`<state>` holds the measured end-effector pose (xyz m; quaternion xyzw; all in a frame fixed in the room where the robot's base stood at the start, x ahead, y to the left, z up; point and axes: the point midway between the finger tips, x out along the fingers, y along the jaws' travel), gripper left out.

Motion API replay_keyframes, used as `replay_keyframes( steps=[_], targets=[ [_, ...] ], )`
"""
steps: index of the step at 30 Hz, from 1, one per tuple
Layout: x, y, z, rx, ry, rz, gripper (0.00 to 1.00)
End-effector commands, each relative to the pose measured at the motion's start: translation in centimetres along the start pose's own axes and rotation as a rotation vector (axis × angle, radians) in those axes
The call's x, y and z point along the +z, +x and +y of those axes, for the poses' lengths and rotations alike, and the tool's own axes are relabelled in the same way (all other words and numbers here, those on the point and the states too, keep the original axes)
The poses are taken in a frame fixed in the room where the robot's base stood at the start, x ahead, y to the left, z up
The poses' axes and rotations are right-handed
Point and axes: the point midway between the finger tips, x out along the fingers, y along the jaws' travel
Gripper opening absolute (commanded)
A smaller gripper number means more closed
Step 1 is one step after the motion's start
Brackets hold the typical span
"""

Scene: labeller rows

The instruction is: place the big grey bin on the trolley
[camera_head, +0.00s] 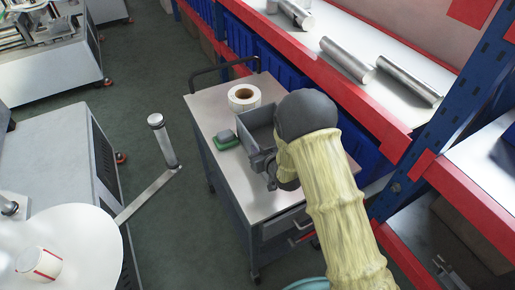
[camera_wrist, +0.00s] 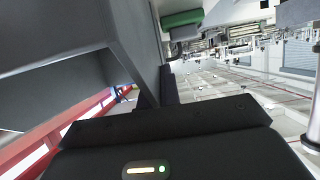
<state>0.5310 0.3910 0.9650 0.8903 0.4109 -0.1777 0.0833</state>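The big grey bin (camera_head: 255,130) is over the top of the trolley (camera_head: 212,108), between a label roll and my arm. It fills the upper left of the wrist view (camera_wrist: 135,25). My gripper (camera_head: 264,164) is at the bin's near wall. In the wrist view my gripper's dark fingers (camera_wrist: 158,92) are close together, one on each side of the bin's wall, and look shut on it. My arm and wrist hide the bin's right part. Whether its base rests fully on the trolley top I cannot tell.
The label roll (camera_head: 243,98) stands on the trolley behind the bin. A green and grey block (camera_head: 225,140) lies just left of the bin. A rack with red beams (camera_head: 352,97) runs close along the right. The trolley's near top is bare.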

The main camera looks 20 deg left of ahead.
Motion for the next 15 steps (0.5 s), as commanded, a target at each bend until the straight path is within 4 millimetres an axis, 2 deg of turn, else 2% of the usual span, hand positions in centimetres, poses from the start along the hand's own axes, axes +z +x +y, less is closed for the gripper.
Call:
replay_keyframes(
  steps=[13, 15],
  targets=[
    [0.41, 0.27, 0.05, 0.001, -0.002, 0.006, 0.00],
    [0.46, 0.20, 0.02, 0.001, 0.000, 0.001, 0.16]
  ],
)
